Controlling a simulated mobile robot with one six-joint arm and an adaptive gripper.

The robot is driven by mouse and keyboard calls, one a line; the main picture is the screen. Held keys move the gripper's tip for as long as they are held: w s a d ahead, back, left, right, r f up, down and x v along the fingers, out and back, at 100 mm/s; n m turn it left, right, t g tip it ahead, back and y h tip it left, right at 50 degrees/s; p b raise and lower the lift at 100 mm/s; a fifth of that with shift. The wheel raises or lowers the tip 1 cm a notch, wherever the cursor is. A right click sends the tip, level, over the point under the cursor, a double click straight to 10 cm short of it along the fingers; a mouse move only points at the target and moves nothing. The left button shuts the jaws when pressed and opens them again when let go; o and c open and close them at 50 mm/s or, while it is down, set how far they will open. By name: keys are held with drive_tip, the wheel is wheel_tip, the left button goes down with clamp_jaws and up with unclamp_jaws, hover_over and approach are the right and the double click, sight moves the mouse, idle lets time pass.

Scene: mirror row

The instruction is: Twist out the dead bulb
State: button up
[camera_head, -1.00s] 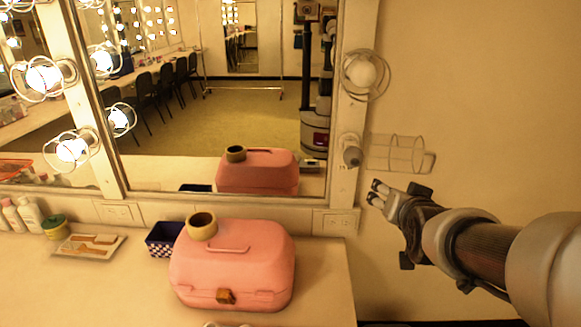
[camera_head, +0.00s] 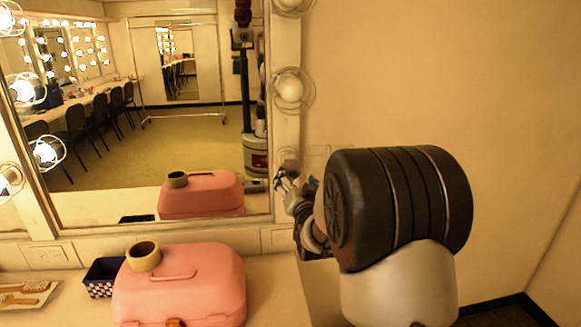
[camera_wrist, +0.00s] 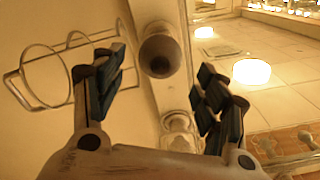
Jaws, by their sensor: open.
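In the wrist view a dull grey-brown, round-ended fitting (camera_wrist: 160,52) with a dark centre stands out from the mirror frame; I cannot tell if this is the dead bulb or its bare socket. Its wire cage (camera_wrist: 50,70) is swung aside at left. My gripper (camera_wrist: 160,92) is open and empty, one finger on each side and apart from the fitting. In the head view my gripper (camera_head: 283,183) is small at the frame's lower right, just below the grey fitting (camera_head: 288,165). My arm hides part of the wall there.
The mirror (camera_head: 190,130) is close at left. A pink case (camera_head: 180,285) with a tape roll (camera_head: 143,256) and a blue basket (camera_head: 103,278) stand on the counter. The wall at right is bare.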

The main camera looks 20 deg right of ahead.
sight(293, 174)
drive_tip(key=shift+x, duration=3.55)
drive_tip(key=shift+c, duration=0.3)
drive_tip(key=c, duration=0.8)
